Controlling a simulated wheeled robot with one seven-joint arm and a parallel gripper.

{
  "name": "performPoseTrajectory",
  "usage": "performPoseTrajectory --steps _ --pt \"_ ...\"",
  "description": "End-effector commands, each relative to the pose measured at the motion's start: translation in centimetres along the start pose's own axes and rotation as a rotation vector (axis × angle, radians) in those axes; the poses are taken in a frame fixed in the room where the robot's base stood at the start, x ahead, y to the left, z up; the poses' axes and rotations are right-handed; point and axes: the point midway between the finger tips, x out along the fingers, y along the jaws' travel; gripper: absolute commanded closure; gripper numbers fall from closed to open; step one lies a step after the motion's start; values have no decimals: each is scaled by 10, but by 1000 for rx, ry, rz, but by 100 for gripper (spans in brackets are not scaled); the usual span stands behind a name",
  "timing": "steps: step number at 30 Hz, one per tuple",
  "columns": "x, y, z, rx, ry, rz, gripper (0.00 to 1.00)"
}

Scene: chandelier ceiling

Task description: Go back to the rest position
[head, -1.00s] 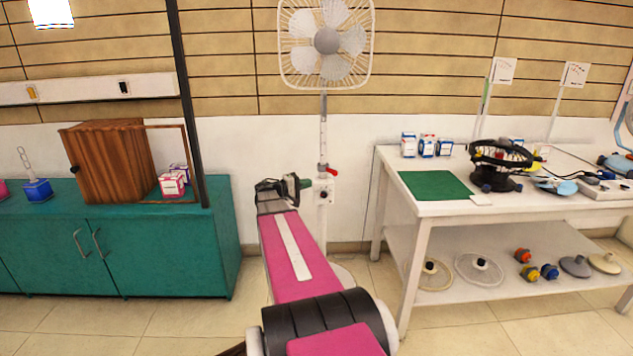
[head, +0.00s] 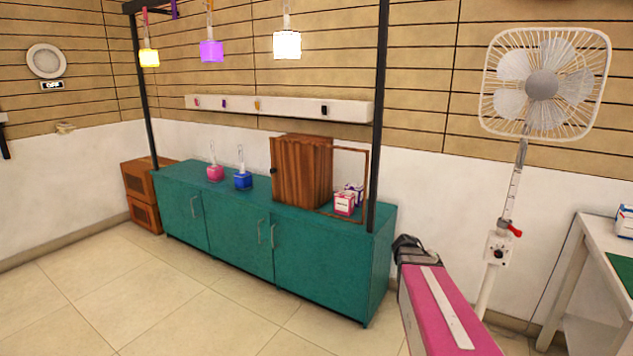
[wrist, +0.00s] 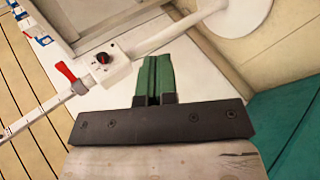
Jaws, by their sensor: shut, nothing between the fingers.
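My gripper's two green fingers (wrist: 154,66) are together in the wrist view, with nothing between them. They stick out from a dark mount. In the head view my pink arm reaches in from the lower right, and its dark end is beside the right end of the teal cabinet (head: 330,262); the fingers do not show there.
The standing fan (head: 541,84) is right of my arm. A white table (head: 592,232) is at the right edge. Floor in front is clear.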

Motion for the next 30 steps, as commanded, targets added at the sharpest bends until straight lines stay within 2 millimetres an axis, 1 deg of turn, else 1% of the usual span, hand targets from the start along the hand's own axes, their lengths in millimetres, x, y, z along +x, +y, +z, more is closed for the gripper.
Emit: performPoseTrajectory --steps 1,2,3,5,6,9,12,13,15,19,22,30 --pt "-12 -22 16 -10 10 -83 100" --pt "-18 -36 22 -15 15 -136 100" --pt "-27 -54 30 -20 20 -206 100" --pt "-42 -80 42 -29 29 -313 100" --pt "-52 -96 50 -34 36 -382 100" --pt "-80 -134 72 -46 46 -552 100" --pt "-106 -164 90 -52 55 -696 100" --pt "-112 -170 94 -54 56 -731 100" --pt "-126 -184 103 -56 59 -802 100" --pt "-141 -196 111 -56 62 -878 100" --pt "-144 -200 112 -56 62 -897 100" --pt "-144 -200 112 -55 62 -897 100"
